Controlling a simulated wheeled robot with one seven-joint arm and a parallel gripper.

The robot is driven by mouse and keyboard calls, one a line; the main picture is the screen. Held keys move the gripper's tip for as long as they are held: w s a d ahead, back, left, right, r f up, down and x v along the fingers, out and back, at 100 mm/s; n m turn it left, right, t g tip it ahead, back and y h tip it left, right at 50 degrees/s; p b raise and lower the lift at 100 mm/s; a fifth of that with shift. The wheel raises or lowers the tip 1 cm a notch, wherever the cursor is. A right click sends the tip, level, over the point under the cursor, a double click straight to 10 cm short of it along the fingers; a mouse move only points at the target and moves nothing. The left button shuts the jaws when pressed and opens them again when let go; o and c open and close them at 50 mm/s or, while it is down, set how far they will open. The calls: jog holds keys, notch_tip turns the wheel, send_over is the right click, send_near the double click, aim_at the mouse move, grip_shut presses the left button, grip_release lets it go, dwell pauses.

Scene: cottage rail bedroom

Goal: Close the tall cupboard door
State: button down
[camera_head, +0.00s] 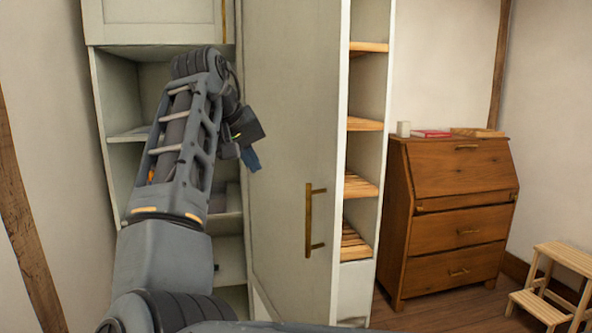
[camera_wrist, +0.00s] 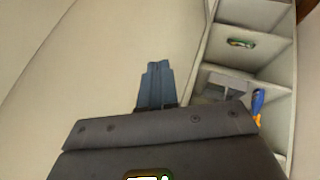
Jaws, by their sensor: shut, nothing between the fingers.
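The tall cupboard door (camera_head: 290,110) is a pale grey-green panel standing ajar. Its outer face shows in the head view, with a long brass handle (camera_head: 309,220) near its right edge. Behind that edge, the tall cupboard (camera_head: 372,90) shows wooden slatted shelves. My gripper (camera_head: 252,160) is in front of the door's outer face near its left side, left of and above the handle. Its blue fingers (camera_wrist: 155,86) are shut and empty, seen against a pale surface in the wrist view. I cannot tell whether they touch the door.
Open shelves (camera_head: 125,136) stand left of the door, partly behind my arm. In the wrist view, pale compartments (camera_wrist: 245,78) include one with a blue-and-orange object (camera_wrist: 257,103). A wooden bureau (camera_head: 455,165) stands right of the cupboard, with a step stool (camera_head: 560,260) at far right.

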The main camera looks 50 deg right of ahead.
send_near(291, 193)
notch_tip(291, 193, down, 4)
jog(key=w+d, duration=0.2)
jog(key=shift+s+d+r+p, duration=0.1)
jog(key=shift+s+d+p, duration=0.3)
jog(key=shift+s+p, duration=0.1)
